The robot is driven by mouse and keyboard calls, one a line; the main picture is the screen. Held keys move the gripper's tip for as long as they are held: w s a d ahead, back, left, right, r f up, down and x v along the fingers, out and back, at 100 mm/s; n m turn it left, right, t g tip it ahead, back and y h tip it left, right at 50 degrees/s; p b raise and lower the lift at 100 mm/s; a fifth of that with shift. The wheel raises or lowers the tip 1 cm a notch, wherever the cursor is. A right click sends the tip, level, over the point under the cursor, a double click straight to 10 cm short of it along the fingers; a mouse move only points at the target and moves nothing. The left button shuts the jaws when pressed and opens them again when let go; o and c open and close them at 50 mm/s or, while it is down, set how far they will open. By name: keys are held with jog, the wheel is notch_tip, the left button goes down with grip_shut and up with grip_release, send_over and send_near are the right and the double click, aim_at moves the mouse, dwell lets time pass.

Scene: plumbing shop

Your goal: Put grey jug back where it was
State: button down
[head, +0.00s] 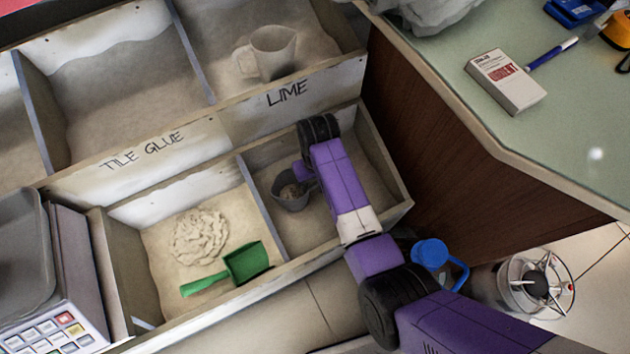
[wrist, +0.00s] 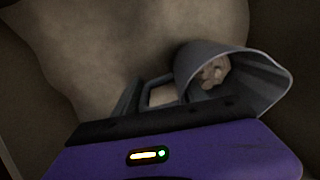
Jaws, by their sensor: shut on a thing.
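The grey jug (head: 290,203) is low inside the front right compartment, right of the one with the green scoop. In the wrist view, the jug (wrist: 262,82) lies with its mouth towards the lower right, and some pale lumpy stuff shows inside. My gripper (head: 305,177) reaches down into this compartment and is shut on the jug's handle; in the wrist view its fingers (wrist: 150,95) are at the handle's loop. I cannot tell whether the jug touches the powder below.
A pale jug (head: 272,52) stands in the back compartment above the LIME label. A green scoop (head: 246,263) lies in the front left compartment. Divider walls (head: 262,210) and the bin's front rim (head: 290,268) surround my gripper. A counter (head: 440,90) stands right.

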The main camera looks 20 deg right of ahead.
jog(key=shift+f, duration=0.15)
jog(key=c, duration=0.6)
grip_release()
jog(key=shift+o, duration=0.2)
notch_tip(320, 180, up, 8)
jog(key=p, duration=0.4)
jog(key=shift+d+f, duration=0.1)
jog(key=shift+d, duration=0.05)
